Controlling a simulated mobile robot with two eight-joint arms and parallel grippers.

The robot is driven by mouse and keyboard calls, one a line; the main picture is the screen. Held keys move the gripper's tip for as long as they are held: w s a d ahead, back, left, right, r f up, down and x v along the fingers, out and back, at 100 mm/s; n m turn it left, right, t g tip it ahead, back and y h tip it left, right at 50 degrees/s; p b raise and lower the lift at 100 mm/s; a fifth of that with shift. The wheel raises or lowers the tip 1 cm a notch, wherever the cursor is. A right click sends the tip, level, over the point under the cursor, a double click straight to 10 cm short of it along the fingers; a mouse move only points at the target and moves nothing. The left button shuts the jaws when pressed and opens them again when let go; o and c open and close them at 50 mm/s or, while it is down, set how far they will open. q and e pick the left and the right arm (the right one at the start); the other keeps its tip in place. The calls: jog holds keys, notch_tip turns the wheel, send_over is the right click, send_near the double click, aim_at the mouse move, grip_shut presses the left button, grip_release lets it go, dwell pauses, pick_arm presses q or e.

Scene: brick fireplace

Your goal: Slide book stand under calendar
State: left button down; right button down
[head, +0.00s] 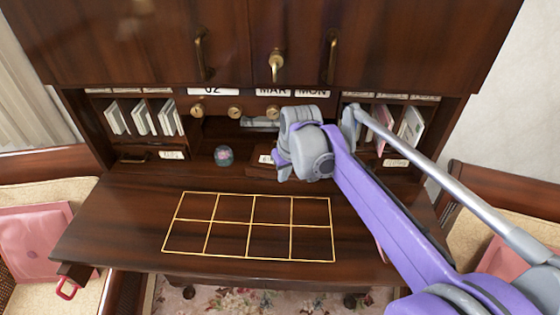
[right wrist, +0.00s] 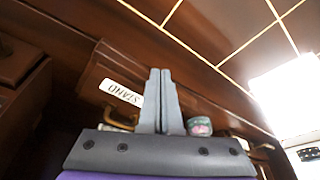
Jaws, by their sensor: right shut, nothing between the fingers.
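The calendar shows on the back of the desk in the head view as white cards, "02" (head: 212,91), "MAR" (head: 273,91) and "MON" (head: 313,91), above brass knobs (head: 234,112). The book stand (head: 262,173) is a low dark wooden piece below it, partly hidden by my right gripper (head: 281,168). The fingers are empty; contact with the wood cannot be told. My left gripper is out of view.
A small round teal and pink object (head: 224,155) stands left of the book stand. Envelopes fill the left cubbies (head: 145,118) and right cubbies (head: 408,125). The desktop (head: 120,215) with its gold grid is clear. Cabinet doors with brass handles (head: 203,55) hang above.

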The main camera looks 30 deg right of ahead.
jog(key=shift+f+b, duration=0.4)
jog(key=shift+f, duration=0.6)
jog(key=shift+w, duration=0.15)
jog(key=shift+w+d, duration=0.45)
jog(key=shift+w, duration=0.4)
jog(key=shift+w+d, duration=0.4)
jog(key=shift+w, duration=0.4)
jog(key=shift+w+d, duration=0.45)
jog(key=shift+w, duration=0.4)
jog(key=shift+s+a, duration=0.4)
jog(key=shift+s, duration=0.4)
jog(key=shift+s+a, duration=0.4)
jog(key=shift+s, duration=0.4)
jog(key=shift+r, duration=0.1)
